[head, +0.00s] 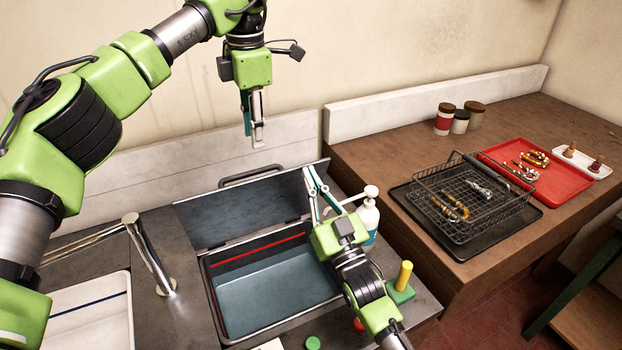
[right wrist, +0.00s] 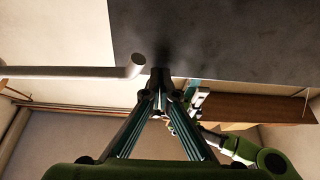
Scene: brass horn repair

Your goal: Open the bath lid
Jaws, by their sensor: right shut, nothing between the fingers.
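The bath is a sunken rectangular basin (head: 225,320) in the grey counter, with a red line along its inner wall and bluish contents. Its grey lid (head: 235,212) stands raised at the back, leaning toward the wall, and the bath is uncovered. A bar handle (head: 250,174) shows at the lid's top edge. My right gripper (head: 310,177) is shut and empty by the lid's right part; contact is unclear. In the right wrist view its fingertips (right wrist: 160,76) meet near a dark grey panel (right wrist: 235,38), likely the lid. My left gripper (head: 252,138) hangs above and behind the lid; its opening is unclear.
A faucet (head: 150,255) and white basin (head: 95,318) are left of the bath. A pump bottle (head: 368,213) and yellow-handled green tool (head: 402,280) are close to my right arm. A wire basket (head: 465,233) and red tray (head: 560,178) occupy the wooden bench.

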